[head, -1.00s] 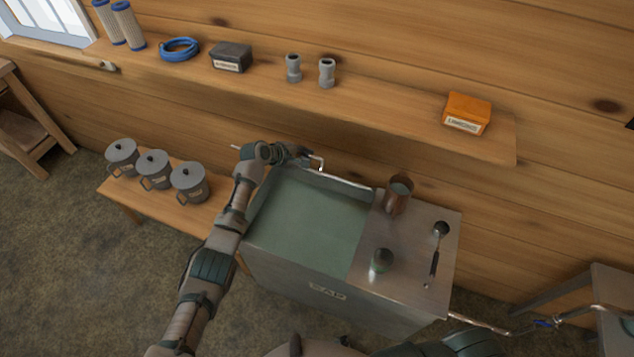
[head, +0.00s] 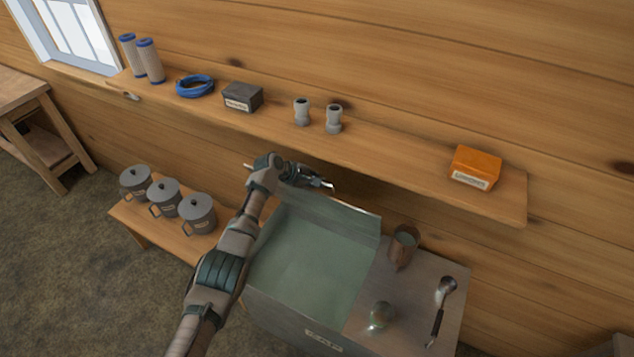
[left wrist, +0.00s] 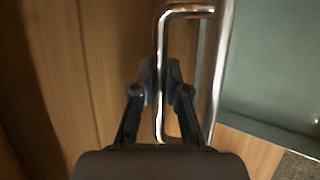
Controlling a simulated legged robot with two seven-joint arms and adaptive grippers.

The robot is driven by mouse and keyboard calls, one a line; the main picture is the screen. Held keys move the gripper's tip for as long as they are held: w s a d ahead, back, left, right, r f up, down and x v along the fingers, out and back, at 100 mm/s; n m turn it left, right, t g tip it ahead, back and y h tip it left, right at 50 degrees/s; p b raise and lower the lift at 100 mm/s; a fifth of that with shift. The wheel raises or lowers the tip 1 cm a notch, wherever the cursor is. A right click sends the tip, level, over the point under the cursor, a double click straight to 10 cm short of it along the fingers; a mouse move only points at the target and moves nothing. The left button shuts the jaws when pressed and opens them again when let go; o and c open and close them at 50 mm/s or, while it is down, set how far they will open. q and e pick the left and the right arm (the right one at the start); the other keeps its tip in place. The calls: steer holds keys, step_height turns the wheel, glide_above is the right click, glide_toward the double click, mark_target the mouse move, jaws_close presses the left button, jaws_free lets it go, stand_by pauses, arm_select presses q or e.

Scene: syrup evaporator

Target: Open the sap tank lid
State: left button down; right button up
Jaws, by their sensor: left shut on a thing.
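The sap tank (head: 325,339) stands below the shelf, and its green-grey inside shows from above. Its lid (head: 345,214) stands raised along the tank's back edge, near the wall. My left gripper (head: 318,180) is at the top of the raised lid, shut on the lid handle. In the left wrist view, the handle (left wrist: 184,11) is a shiny bent bar, and the fingers of my left gripper (left wrist: 160,75) close on its long side. The lid's edge (left wrist: 217,70) runs beside it. My right gripper is out of view.
A copper-brown cup (head: 404,248), a small round glass-like object (head: 380,317) and a ladle (head: 439,310) are on the tank's right top. Lidded pails (head: 197,214) stand on a bench at left. The shelf (head: 400,155) with boxes and fittings runs close above the lid.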

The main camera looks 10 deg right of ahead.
arm_select(q)
steer(key=shift+d, duration=0.1)
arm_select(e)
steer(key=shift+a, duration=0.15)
arm_select(q)
steer(key=c, duration=1.2)
jaws_free()
steer(key=shift+w, duration=0.1)
steer(key=shift+w+d+f, duration=0.2)
steer(key=shift+w+f, duration=0.1)
steer(key=shift+s+r, duration=0.1)
steer(key=shift+a+r, duration=0.35)
steer(key=shift+r, duration=0.05)
steer(key=v, duration=1)
steer(key=shift+s+a+r, duration=0.1)
steer(key=shift+a+r, duration=0.15)
steer(key=shift+a, duration=0.05)
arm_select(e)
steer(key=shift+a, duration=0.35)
